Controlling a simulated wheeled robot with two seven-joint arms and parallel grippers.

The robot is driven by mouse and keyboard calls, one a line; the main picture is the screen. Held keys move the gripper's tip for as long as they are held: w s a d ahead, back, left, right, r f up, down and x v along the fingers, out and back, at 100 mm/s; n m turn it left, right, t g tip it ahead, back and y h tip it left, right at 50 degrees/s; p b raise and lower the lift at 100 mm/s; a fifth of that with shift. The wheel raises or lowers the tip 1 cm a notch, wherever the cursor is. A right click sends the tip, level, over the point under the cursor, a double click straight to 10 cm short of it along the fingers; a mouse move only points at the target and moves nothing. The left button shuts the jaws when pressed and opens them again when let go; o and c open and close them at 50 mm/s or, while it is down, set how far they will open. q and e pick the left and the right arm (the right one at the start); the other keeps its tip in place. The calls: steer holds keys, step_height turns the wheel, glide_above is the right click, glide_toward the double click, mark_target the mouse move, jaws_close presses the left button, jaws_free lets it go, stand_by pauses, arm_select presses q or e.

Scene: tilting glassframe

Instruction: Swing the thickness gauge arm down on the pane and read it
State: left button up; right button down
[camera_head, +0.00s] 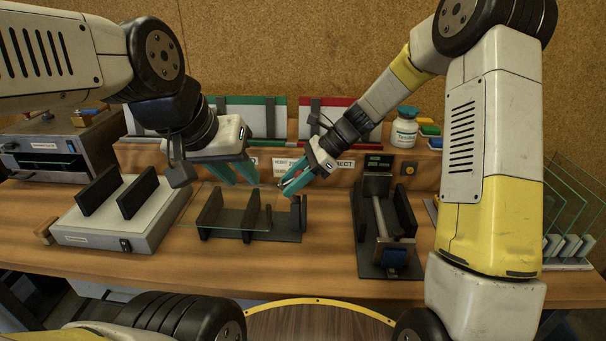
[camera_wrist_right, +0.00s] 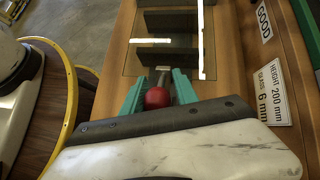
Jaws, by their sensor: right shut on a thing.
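A clear glass pane (camera_head: 232,224) lies level across a dark block stand (camera_head: 211,212) at the middle of the bench; it also shows in the right wrist view (camera_wrist_right: 177,62). My left gripper (camera_head: 236,178) is open above the back of the pane, with nothing visible between its fingers. My right gripper (camera_head: 287,186) is shut on a red ball-ended tool (camera_wrist_right: 157,97) with a short metal shaft, at the pane's right end.
A pale box with two black uprights (camera_head: 100,238) stands at the left. A rack of upright glass panes (camera_head: 570,205) is at the far right. A white jar (camera_head: 405,130) and colored blocks sit on the back ledge. The front strip of bench is clear.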

steer(key=h, duration=0.1)
steer(key=a+h, duration=0.1)
steer(key=a+f+h, duration=0.1)
steer(key=shift+s+a+h, duration=0.25)
steer(key=shift+s+h, duration=0.05)
steer(key=shift+s, duration=0.1)
steer(key=shift+a+f+h, duration=0.45)
steer(key=shift+a+h, duration=0.15)
steer(key=shift+h, duration=0.6)
steer(key=c, duration=1.1)
jaws_free()
steer(key=shift+a, duration=0.1)
steer(key=shift+w+r, duration=0.1)
steer(key=shift+w, duration=0.05)
steer(key=shift+r, duration=0.1)
step_height(320, 180, up, 7)
glide_above(278, 185)
steer(key=w+d, duration=0.2)
steer(key=shift+s+a+r, duration=0.15)
steer(key=shift+s+a, duration=0.1)
